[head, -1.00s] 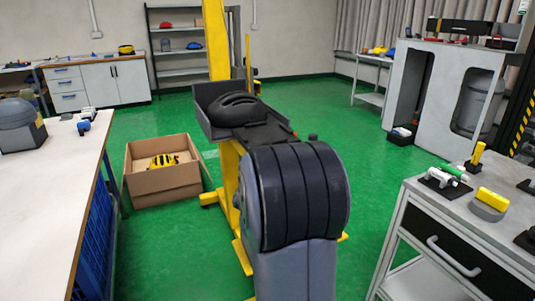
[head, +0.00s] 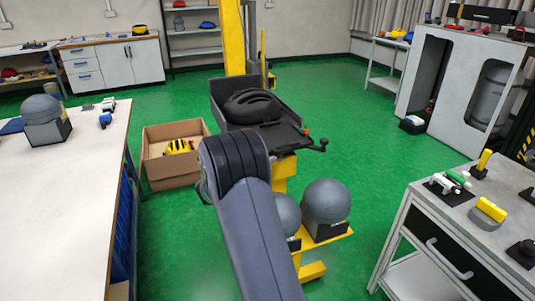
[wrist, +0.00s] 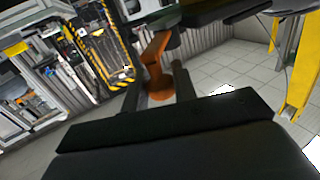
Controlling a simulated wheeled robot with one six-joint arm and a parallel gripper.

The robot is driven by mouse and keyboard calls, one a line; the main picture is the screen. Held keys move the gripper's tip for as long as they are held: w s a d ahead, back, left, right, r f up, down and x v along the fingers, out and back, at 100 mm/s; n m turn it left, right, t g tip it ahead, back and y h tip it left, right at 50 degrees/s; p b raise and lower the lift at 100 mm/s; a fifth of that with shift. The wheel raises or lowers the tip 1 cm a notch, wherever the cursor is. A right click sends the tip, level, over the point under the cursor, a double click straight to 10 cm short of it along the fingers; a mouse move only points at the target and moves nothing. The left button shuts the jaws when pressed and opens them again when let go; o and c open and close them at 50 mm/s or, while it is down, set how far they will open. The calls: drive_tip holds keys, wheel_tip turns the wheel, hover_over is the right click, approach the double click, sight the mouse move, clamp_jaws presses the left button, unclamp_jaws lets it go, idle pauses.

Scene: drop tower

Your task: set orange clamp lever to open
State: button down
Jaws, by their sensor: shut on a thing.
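The orange clamp lever (wrist: 157,65) stands in the wrist view between the two dark fingers of my gripper (wrist: 157,88). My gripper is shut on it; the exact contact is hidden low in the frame. The drop tower has a yellow column (head: 232,40) and a grey tray carriage (head: 218,93) holding a black helmet (head: 252,106). A black handle (head: 318,146) sticks out at the carriage's right side.
Two grey headforms (head: 326,201) sit at the tower base. A cardboard box (head: 168,176) with a yellow helmet is left of the tower. A white bench (head: 60,200) is at left, a grey cart (head: 450,215) at right. Green floor is clear between the tower and cart.

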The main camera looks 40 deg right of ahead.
drive_tip(key=shift+w+a+r+m+g, duration=0.1)
drive_tip(key=shift+w+m+g, duration=0.1)
drive_tip(key=shift+m+g, duration=0.15)
idle(0.3)
drive_tip(key=c, duration=1.2)
unclamp_jaws()
drive_tip(key=shift+o, duration=0.2)
drive_tip(key=s+a, duration=0.1)
drive_tip(key=a, duration=0.9)
drive_tip(key=shift+s+a+p, duration=0.25)
drive_tip(key=shift+a+p, duration=0.05)
drive_tip(key=shift+a, duration=0.05)
drive_tip(key=d, duration=0.3)
drive_tip(key=w+d, duration=0.1)
drive_tip(key=d, duration=0.7)
drive_tip(key=shift+w, duration=0.3)
drive_tip(key=shift+s+a, duration=0.1)
